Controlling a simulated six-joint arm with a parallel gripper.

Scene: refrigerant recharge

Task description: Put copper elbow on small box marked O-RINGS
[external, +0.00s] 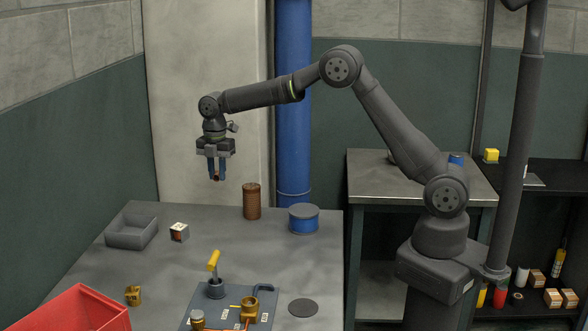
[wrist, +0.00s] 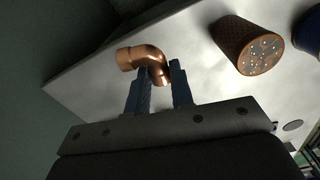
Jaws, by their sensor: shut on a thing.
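My gripper (external: 217,176) is shut on the copper elbow and holds it in the air above the back part of the table. In the wrist view the copper elbow (wrist: 148,60) is a shiny bent pipe piece between the two blue fingers of my gripper (wrist: 162,82). In the external view the elbow is mostly hidden by the fingers. A small white box with an orange-and-dark mark (external: 179,232) stands on the table, below and left of my gripper. Its lettering is too small to read.
A grey open tray (external: 116,235) stands left of the small box. A brown cylinder (external: 252,201) and a blue can (external: 303,219) stand at the back right. A red bin (external: 70,306), a brass piece (external: 133,295) and a valve fixture with a yellow handle (external: 213,261) are in front.

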